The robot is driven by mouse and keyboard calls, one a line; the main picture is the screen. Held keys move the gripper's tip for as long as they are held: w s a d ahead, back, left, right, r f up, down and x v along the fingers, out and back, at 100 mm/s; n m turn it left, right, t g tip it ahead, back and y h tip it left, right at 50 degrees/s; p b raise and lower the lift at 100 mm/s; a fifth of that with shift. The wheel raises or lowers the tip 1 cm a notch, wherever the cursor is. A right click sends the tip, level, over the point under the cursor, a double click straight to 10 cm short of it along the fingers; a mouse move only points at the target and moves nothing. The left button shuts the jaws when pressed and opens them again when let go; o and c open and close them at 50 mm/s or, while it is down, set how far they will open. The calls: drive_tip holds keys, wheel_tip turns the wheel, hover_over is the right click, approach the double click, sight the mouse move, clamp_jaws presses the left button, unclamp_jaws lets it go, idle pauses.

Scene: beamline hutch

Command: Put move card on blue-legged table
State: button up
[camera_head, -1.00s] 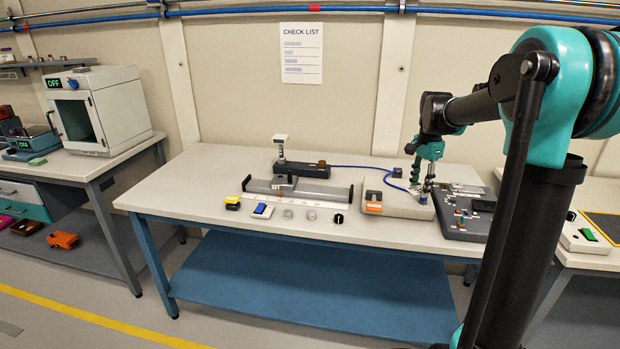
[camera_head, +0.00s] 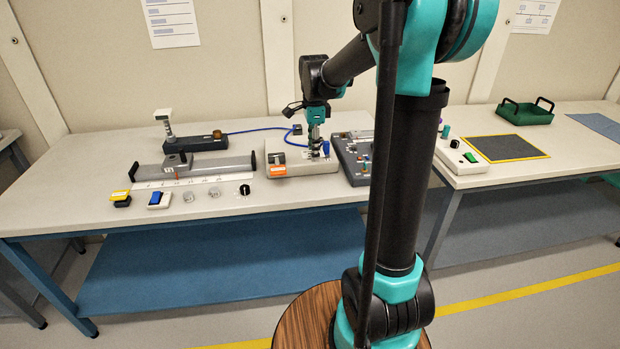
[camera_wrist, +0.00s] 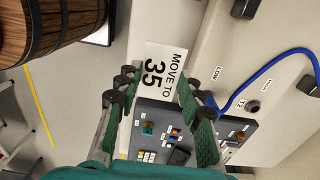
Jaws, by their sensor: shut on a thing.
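My gripper (camera_wrist: 155,88) is shut on the white move card (camera_wrist: 158,68), which reads "MOVE TO 35" in the wrist view. The card is between the two green fingers, with its printed face towards the camera. In the head view my gripper (camera_head: 316,143) is over the right part of the blue-legged table (camera_head: 100,165), by a light box with an orange label (camera_head: 300,162). The card cannot be made out clearly there. From these views I cannot tell whether the card touches anything beneath it.
A grey control panel (camera_head: 350,160) is just right of the box. A blue cable (camera_head: 255,130) runs behind to a black unit (camera_head: 203,141). A rail device (camera_head: 215,166) and several small items line the table's left and middle. Another table at right bears a green tray (camera_head: 525,112).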

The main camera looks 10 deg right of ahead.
sight(313, 187)
wheel_tip(313, 187, down, 12)
drive_tip(key=shift+r, duration=0.2)
drive_tip(key=shift+f, duration=0.1)
idle(0.3)
drive_tip(key=o, duration=0.9)
